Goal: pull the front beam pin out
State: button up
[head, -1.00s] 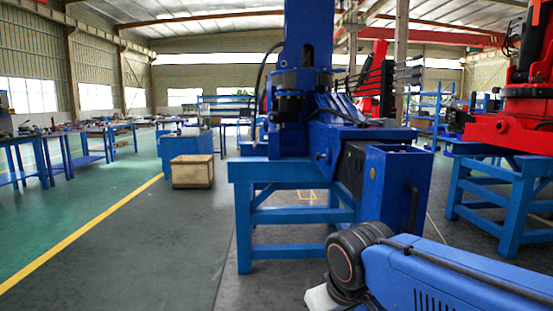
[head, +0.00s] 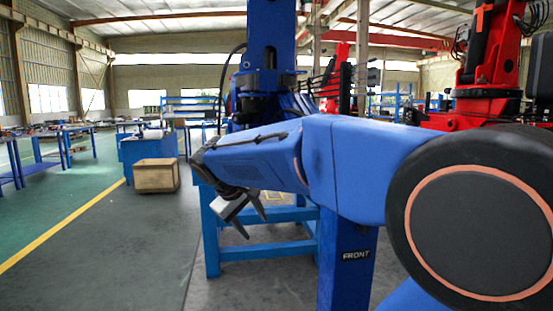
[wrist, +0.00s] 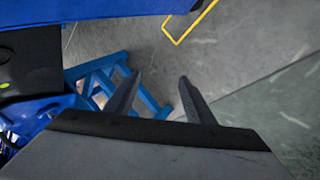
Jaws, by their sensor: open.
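My gripper (head: 254,228) hangs from the end of my arm left of centre in the head view, fingers apart and pointing down. In the wrist view its two fingers (wrist: 160,77) are spread with nothing between them, over floor and a light blue frame. The blue crane (head: 268,65) stands on a light blue stand (head: 262,250) behind my arm. A blue upright face (head: 347,285) with a black FRONT label (head: 356,255) shows below my arm. I cannot make out the beam pin in either view; my arm hides much of the crane's lower part.
A wooden crate (head: 156,175) sits on the floor left of the stand. A red crane (head: 487,95) stands at the right, partly hidden by my arm. Workbenches (head: 50,165) line the left. Open floor lies at the left front.

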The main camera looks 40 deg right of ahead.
jog(key=w+d+r+m+g+h, duration=0.1)
jog(key=w+d+r+g+h, duration=0.2)
jog(key=w+d, duration=0.7)
jog(key=w+d+r+h, duration=0.2)
jog(key=w+d+h, duration=0.35)
jog(key=w, duration=0.95)
jog(key=w+d+r+m+g+h, duration=0.1)
jog(key=w+d+r+g+h, duration=0.15)
jog(key=w+d, duration=0.8)
jog(key=shift+t, duration=0.25)
jog(key=d, duration=0.5)
jog(key=s+d, duration=0.1)
jog(key=d, duration=0.9)
jog(key=shift+s+d+r, duration=0.15)
jog(key=shift+d+r, duration=0.05)
jog(key=shift+r, duration=0.05)
jog(key=shift+c, duration=0.3)
grip_shut()
jog(key=a, duration=0.1)
jog(key=w+a, duration=0.2)
jog(key=a, duration=0.1)
jog(key=shift+w, duration=0.25)
jog(key=shift+a, duration=0.1)
